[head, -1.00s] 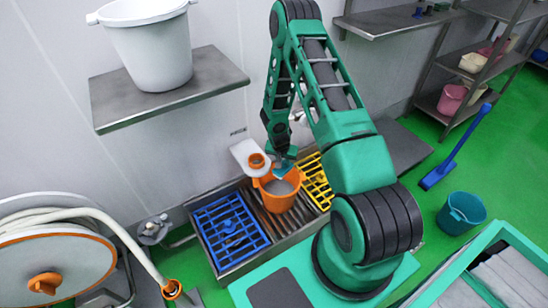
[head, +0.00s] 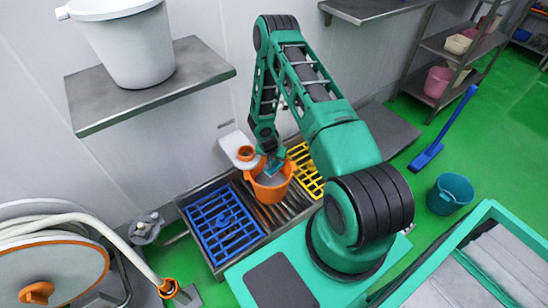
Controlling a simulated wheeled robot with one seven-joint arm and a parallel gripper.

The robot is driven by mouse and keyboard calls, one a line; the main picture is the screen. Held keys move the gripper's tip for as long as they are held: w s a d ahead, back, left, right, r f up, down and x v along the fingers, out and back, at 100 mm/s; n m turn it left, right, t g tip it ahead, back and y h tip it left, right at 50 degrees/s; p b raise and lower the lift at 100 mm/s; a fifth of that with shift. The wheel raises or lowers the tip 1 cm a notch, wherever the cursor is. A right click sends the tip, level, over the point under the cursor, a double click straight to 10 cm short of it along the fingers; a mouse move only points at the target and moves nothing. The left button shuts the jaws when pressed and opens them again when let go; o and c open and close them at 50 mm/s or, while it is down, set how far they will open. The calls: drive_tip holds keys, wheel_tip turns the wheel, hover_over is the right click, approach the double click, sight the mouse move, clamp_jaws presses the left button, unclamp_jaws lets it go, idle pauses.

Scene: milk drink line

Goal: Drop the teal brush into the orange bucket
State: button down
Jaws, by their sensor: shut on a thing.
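The orange bucket (head: 270,192) stands upright on the metal drain grate between a blue rack and a yellow rack. My gripper (head: 272,162) is at the bucket's mouth, at its back rim as seen from the head. It is shut on the teal brush (head: 274,168), of which only a small teal part shows. The fingertips are small and mostly hidden by my arm. I cannot tell how far the brush reaches inside the bucket.
The blue rack (head: 222,226) lies left of the bucket and the yellow rack (head: 307,170) right of it. A white dispenser with an orange ring (head: 245,153) is on the wall behind. A shelf with a white bucket (head: 125,45) hangs above left. A teal bucket (head: 450,194) stands on the floor.

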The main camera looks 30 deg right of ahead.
sight(271, 170)
drive_tip(key=shift+f, duration=0.1)
drive_tip(key=c, duration=1.4)
unclamp_jaws()
drive_tip(key=shift+c, duration=0.2)
drive_tip(key=v, duration=1)
drive_tip(key=shift+r, duration=0.3)
drive_tip(key=shift+a, duration=0.1)
